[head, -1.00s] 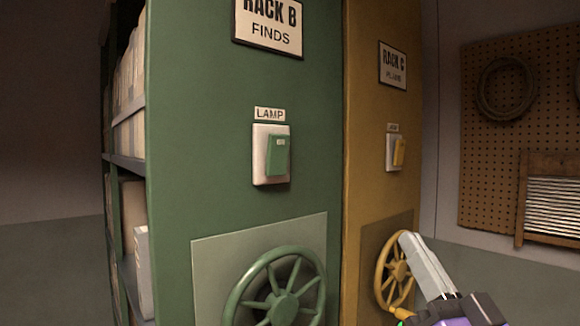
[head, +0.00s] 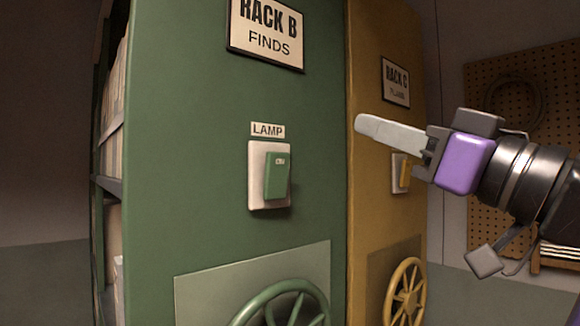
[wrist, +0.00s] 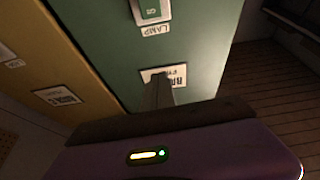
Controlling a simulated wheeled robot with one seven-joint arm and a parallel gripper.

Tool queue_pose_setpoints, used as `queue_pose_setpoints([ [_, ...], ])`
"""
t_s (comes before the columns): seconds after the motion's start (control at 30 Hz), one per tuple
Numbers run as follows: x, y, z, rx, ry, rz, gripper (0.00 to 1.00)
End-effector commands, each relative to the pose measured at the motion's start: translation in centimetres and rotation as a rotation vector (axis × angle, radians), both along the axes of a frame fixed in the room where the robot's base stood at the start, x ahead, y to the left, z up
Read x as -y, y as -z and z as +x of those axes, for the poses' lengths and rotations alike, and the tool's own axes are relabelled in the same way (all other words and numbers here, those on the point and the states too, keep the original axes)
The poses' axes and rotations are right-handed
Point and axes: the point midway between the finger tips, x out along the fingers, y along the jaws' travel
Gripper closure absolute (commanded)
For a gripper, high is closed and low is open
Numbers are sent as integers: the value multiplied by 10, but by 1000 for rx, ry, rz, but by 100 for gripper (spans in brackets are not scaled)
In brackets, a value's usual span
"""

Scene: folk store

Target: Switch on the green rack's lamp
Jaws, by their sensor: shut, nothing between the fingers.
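The green rack (head: 215,110) has a plate reading RACK B FINDS (head: 266,34). Below the plate is a LAMP label (head: 267,130), and under it a white switch plate with a green rocker (head: 277,176). The rocker stands out from its plate; I cannot tell its on or off state. My gripper (head: 362,125) is shut and empty, pointing left in front of the yellow rack, to the right of the switch and apart from it. In the wrist view the switch (wrist: 151,11) shows upside down at the top edge, beyond my closed fingers (wrist: 160,92).
A green handwheel (head: 285,303) sticks out below the switch. The yellow rack (head: 375,60) stands to the right with its own switch (head: 399,172) and yellow handwheel (head: 405,290). A pegboard (head: 550,85) hangs on the right wall. The space before the green switch is clear.

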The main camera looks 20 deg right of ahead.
Motion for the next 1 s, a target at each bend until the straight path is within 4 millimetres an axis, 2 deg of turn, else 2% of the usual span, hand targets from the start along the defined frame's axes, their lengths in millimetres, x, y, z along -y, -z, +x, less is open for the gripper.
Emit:
queue_pose_setpoints([
  [0.1,-6,30,10,-132,-18,-22,100],
  [0.2,-7,47,14,-206,-22,-32,100],
  [0.3,-7,57,15,-244,-20,-36,100],
  [0.63,-6,59,16,-257,-18,-31,100],
  [1.0,-6,54,23,-260,-22,-30,100],
])
